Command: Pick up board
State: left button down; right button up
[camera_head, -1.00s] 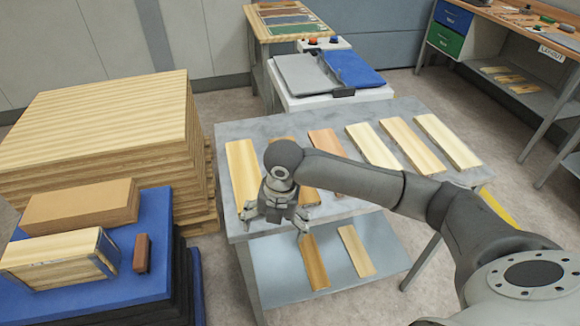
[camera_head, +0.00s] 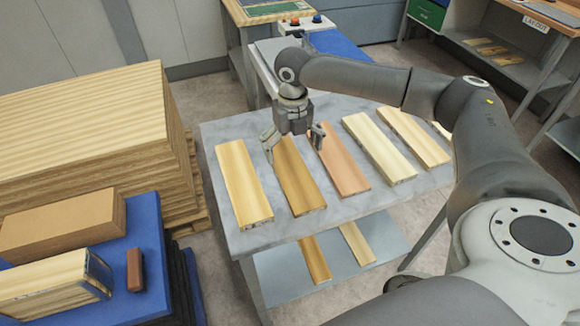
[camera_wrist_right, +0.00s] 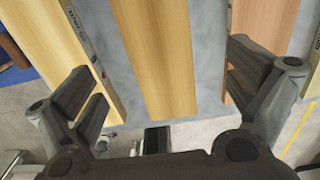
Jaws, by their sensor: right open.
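Several wooden boards lie in a row on a grey table (camera_head: 240,243). My right gripper (camera_head: 293,146) is open above the far part of the second board from the left, a brown one (camera_head: 302,190), with one finger to each side. In the right wrist view this board (camera_wrist_right: 163,60) runs between the open fingers (camera_wrist_right: 165,100), and nothing is held. A pale yellow board (camera_head: 243,185) lies to its left and a reddish board (camera_head: 345,168) to its right. Whether the fingers touch the board cannot be told. My left gripper is not in view.
Two more boards (camera_head: 314,259) lie on the lower shelf (camera_head: 283,288). A tall stack of wood (camera_head: 90,130) and a blue platform (camera_head: 148,235) with blocks stand at the left. A machine with a blue cover (camera_head: 335,42) stands behind the table.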

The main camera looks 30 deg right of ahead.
aim_at(291, 168)
jog(key=shift+w+f, duration=0.15)
jog(key=shift+f, duration=0.65)
jog(key=shift+w+f+p, duration=0.1)
jog(key=shift+f+p, duration=0.2)
jog(key=shift+f, duration=0.2)
notch_tip(291, 168, down, 4)
jog(key=shift+f+p, duration=0.1)
jog(key=shift+p, duration=0.45)
jog(key=shift+c, duration=0.3)
jog(key=c, duration=1.2)
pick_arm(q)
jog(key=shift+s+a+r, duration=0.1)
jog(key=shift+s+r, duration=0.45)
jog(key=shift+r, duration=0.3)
